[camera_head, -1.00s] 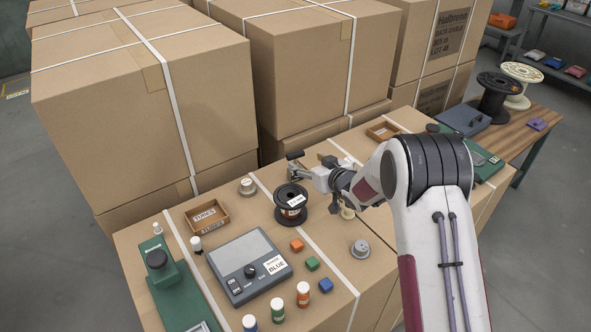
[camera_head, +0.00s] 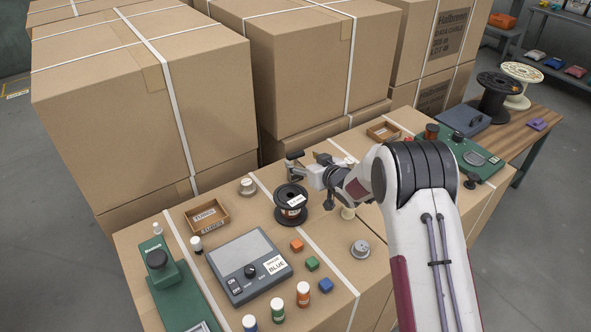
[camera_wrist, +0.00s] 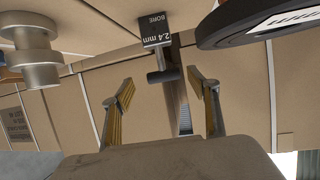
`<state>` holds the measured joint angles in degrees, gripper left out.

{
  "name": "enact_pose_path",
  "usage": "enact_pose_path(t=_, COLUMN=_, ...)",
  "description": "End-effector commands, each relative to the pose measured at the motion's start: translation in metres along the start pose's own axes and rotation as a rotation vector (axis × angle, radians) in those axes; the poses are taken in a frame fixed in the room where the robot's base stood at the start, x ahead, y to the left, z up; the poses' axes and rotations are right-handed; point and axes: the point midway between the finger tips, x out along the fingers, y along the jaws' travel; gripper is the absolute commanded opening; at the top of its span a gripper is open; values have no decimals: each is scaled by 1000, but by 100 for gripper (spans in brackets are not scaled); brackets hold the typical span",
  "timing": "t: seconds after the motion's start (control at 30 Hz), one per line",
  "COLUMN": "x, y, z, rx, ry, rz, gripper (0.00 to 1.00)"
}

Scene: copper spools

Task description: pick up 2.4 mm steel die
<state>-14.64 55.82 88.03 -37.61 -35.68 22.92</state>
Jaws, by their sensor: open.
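The 2.4 mm steel die shows in the wrist view as a dark block (camera_wrist: 155,30) with a white "2.4 mm BORE" label and a short grey cylindrical end (camera_wrist: 163,75). My gripper (camera_wrist: 160,79) is open, with one finger on each side of the die's lower end in that view. I see a gap on both sides and no clear contact. In the head view my gripper (camera_head: 301,168) is just behind the black spool (camera_head: 291,203). The die cannot be told apart clearly from the fingers there.
The black spool's rim also shows at upper right in the wrist view (camera_wrist: 262,22), and a silver flanged piece (camera_wrist: 30,55) at upper left. A grey scale (camera_head: 249,262), a wooden tray (camera_head: 207,214) and small coloured cubes (camera_head: 312,264) stand nearer. Tall cartons (camera_head: 150,100) rise behind.

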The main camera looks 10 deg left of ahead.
Motion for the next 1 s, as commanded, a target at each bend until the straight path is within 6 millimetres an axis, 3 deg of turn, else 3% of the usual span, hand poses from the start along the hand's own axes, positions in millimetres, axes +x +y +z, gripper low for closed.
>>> enact_pose_path(t=0.43, x=5, y=-1, z=-1, rx=0, ry=1, rz=0, gripper=60)
enact_pose_path(t=1.0, x=46, y=-5, z=-5, rx=0, ry=1, rz=0, gripper=60)
